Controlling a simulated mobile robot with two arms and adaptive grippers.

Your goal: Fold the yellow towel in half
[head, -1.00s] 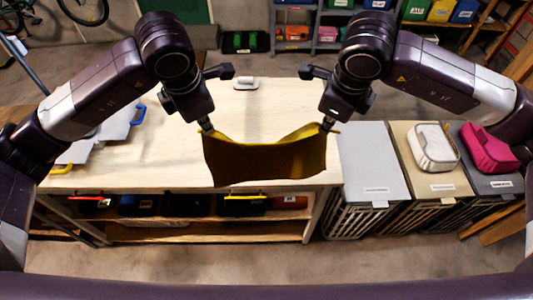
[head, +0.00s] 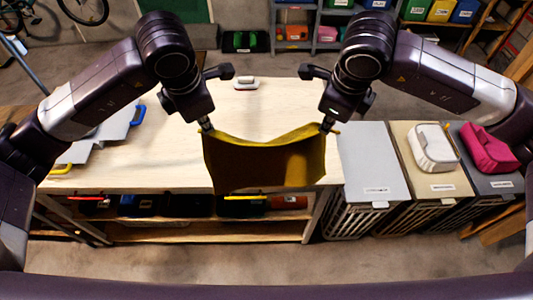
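The yellow towel (head: 263,165) hangs between my two grippers in the head view, in front of the table's near edge. Its top edge sags in the middle and its lower part hangs free below the tabletop level. My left gripper (head: 207,127) is shut on the towel's upper left corner. My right gripper (head: 327,127) is shut on its upper right corner. The wooden table (head: 130,165) lies behind and below the towel.
A white-handled object (head: 245,84) sits at the table's back. Grey boards with blue and yellow handles (head: 95,145) lie on the left. The table's middle is clear.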

